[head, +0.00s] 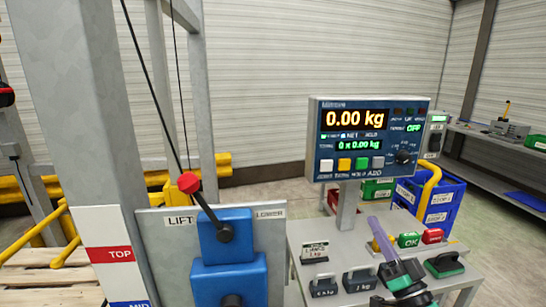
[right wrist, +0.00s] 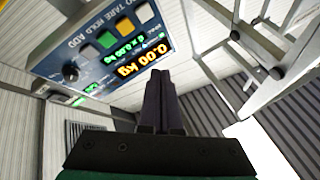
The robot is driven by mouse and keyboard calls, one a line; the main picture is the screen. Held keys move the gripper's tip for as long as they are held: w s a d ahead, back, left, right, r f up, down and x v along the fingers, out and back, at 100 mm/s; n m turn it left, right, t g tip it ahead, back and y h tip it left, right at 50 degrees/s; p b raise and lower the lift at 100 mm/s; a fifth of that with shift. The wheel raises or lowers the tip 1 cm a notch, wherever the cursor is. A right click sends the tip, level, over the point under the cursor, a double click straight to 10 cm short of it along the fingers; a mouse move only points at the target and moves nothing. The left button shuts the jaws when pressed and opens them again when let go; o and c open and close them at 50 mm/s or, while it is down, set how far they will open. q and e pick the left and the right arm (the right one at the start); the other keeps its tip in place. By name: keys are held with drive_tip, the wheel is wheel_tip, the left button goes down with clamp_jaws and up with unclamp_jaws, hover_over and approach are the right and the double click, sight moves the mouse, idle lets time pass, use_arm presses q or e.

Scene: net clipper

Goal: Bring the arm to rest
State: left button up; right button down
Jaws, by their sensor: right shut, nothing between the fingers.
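The blue scale display (head: 368,135) stands above and behind the fingers and reads 0.00 kg. It also shows upside down in the right wrist view (right wrist: 100,45). I see no contact between gripper and display. My left gripper is in neither view.
A grey bench (head: 300,240) holds several dark weights, including one (head: 358,280), and green OK and red buttons (head: 432,236) near my right arm. A LIFT panel (head: 265,225) with a red-knobbed lever (head: 189,183) stands left. Blue crates (head: 445,205) sit behind at right.

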drive_tip(key=s+a+f+n+g+h, duration=0.1)
drive_tip(key=s+a+f+n+g, duration=0.15)
drive_tip(key=f+g, duration=0.45)
drive_tip(key=s+a+f+n+g+h, duration=0.1)
drive_tip(key=s+a+f+g+h, duration=0.15)
drive_tip(key=f, duration=0.85)
drive_tip(key=s+d+f+g+h, duration=0.25)
drive_tip(key=s+f+g, duration=0.25)
drive_tip(key=s, duration=0.4)
drive_tip(key=s+d+f+g+h, duration=0.1)
drive_tip(key=s+d+f+g, duration=0.2)
drive_tip(key=s+f+g, duration=0.5)
drive_tip(key=s+f+n+t, duration=0.1)
drive_tip(key=s+f+t, duration=0.15)
drive_tip(key=f, duration=1.75)
drive_tip(key=s+d+f+g, duration=0.2)
drive_tip(key=s+f, duration=1.3)
drive_tip(key=s, duration=0.3)
drive_tip(key=shift+d+f+h, duration=0.2)
drive_tip(key=shift+f+h, duration=0.05)
drive_tip(key=shift+h, duration=0.05)
